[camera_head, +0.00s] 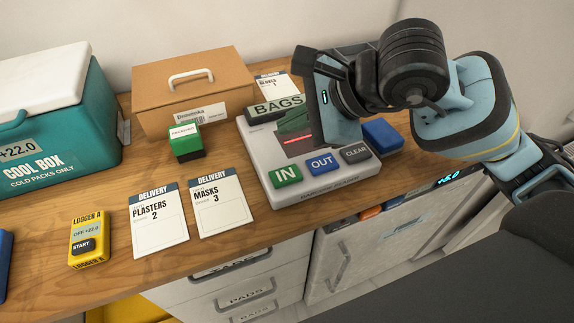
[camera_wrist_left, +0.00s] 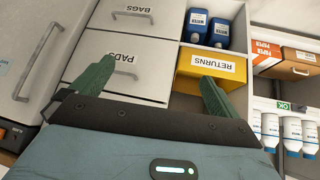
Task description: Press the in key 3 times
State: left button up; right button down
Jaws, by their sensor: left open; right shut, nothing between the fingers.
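The green IN key (camera_head: 286,174) is at the front left of a white counter device (camera_head: 263,158). The blue OUT key (camera_head: 322,163) and dark CLEAR key (camera_head: 356,153) sit to its right. My right gripper (camera_head: 333,108) is shut and empty, above the device's back right part, up and right of the IN key.
A green-and-black stamp (camera_head: 186,142), delivery cards (camera_head: 160,222) and yellow logger (camera_head: 88,245) lie left of the device. A cardboard box (camera_head: 190,90) and teal cool box (camera_head: 60,130) stand behind. The left wrist view shows a yellow RETURNS bin (camera_wrist_left: 212,66).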

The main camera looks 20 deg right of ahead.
aim_at(291, 176)
pick_arm(q)
jog(key=shift+s, duration=0.15)
jog(key=shift+s+d+f, duration=0.1)
jog(key=shift+s+f, duration=0.05)
jog(key=shift+s, duration=0.15)
pick_arm(e)
jog(key=shift+s, duration=0.1)
notch_tip(291, 176, down, 8)
jog(key=b, duration=0.5)
jog(key=shift+f, duration=0.2)
jog(key=shift+f+b, duration=0.25)
jog(key=shift+b, duration=0.05)
pick_arm(q)
jog(key=shift+g, duration=0.3)
jog(key=f, duration=0.5)
jog(key=shift+s, duration=0.4)
jog(key=shift+w, duration=0.1)
jog(key=shift+s+f, duration=0.1)
jog(key=shift+s, duration=0.3)
jog(key=shift+w, duration=0.35)
